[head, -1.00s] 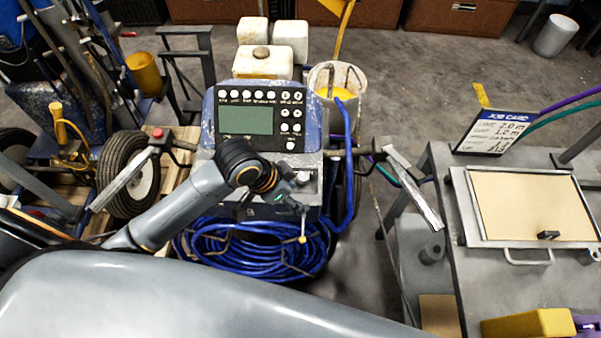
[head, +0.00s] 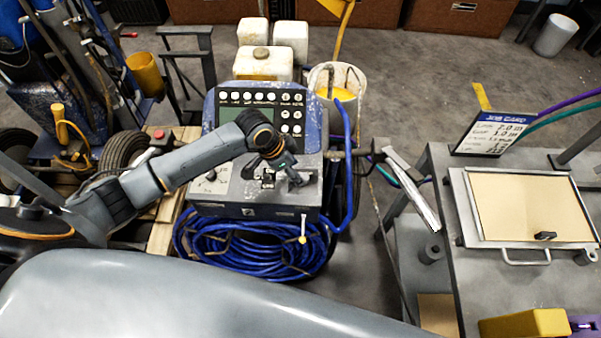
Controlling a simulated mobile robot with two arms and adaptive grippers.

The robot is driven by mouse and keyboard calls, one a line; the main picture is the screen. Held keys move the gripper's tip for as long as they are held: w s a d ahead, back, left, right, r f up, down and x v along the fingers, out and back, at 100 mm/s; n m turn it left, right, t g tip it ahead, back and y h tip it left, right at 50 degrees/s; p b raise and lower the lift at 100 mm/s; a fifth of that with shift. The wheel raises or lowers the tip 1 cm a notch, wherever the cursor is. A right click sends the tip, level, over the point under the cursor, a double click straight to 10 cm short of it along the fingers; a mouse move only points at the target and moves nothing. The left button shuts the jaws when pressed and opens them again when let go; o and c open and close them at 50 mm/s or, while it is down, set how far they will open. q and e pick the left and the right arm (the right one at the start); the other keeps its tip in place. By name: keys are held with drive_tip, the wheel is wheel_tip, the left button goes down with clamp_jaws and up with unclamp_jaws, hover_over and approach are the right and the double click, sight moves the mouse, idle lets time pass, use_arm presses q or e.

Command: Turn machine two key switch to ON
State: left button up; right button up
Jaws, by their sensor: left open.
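The line striper (head: 262,212) stands in the middle of the head view, with a grey control panel below a dark button panel (head: 292,100) with a screen. A small round knob (head: 211,175) shows on the panel's left side. My left gripper (head: 291,177) is open over the right part of the control panel, pointing down. Small dark fittings lie under and beside its fingers; I cannot tell which is the key switch or whether the fingers touch it. My left forearm hides part of the screen. My right gripper is not in view.
Blue hose (head: 250,248) is coiled below the panel. A bucket with yellow paint (head: 337,82) stands behind. At right is a grey table (head: 450,215) with a framed board and a job card (head: 494,133). Another wheeled machine with a yellow cup (head: 146,73) is at left.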

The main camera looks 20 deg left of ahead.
use_arm(q)
drive_tip(key=shift+x, duration=2.15)
drive_tip(key=shift+c, duration=0.4)
clamp_jaws()
